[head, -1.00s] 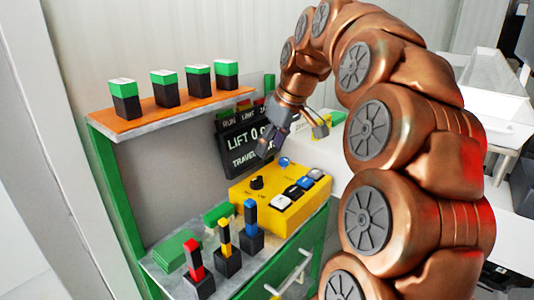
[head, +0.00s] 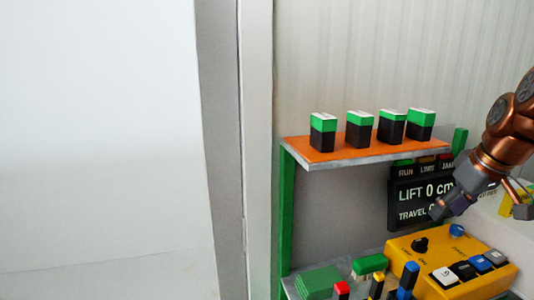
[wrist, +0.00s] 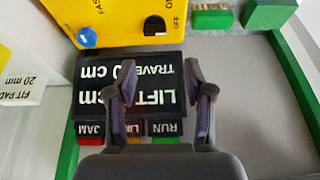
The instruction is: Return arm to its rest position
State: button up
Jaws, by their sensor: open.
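My gripper (wrist: 160,82) is open and empty in the wrist view, its two fingers apart in front of the black display panel (wrist: 145,100). In the head view my gripper (head: 482,206) is at the right edge, above the yellow control box (head: 450,262) and in front of the display panel (head: 408,200), which reads "LIFT 0 cm" and "TRAVEL". My arm bends in from the right edge, and most of it is out of the head view. The control box also shows at the top left of the wrist view (wrist: 120,14).
Several green-and-black blocks (head: 360,130) stand on the orange shelf (head: 320,146). Red, yellow and blue levers (head: 407,280) stand at the bottom, beside green plates (head: 318,281). A yellow item (head: 521,210) is at the right edge. A white wall fills the left.

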jog(key=s+a+f+m+g+p, duration=0.1)
jog(key=s+a+f+g+p, duration=0.2)
jog(key=s+a, duration=0.5)
jog(key=s+a+f+g+p, duration=0.1)
jog(key=s+a+f+p, duration=0.2)
jog(key=s+a+p, duration=0.55)
jog(key=s+a+f+m+g+h, duration=0.1)
jog(key=s+a+f, duration=0.3)
jog(key=s, duration=0.5)
jog(key=shift+s+a+f+g, duration=0.15)
jog(key=shift+g, duration=0.35)
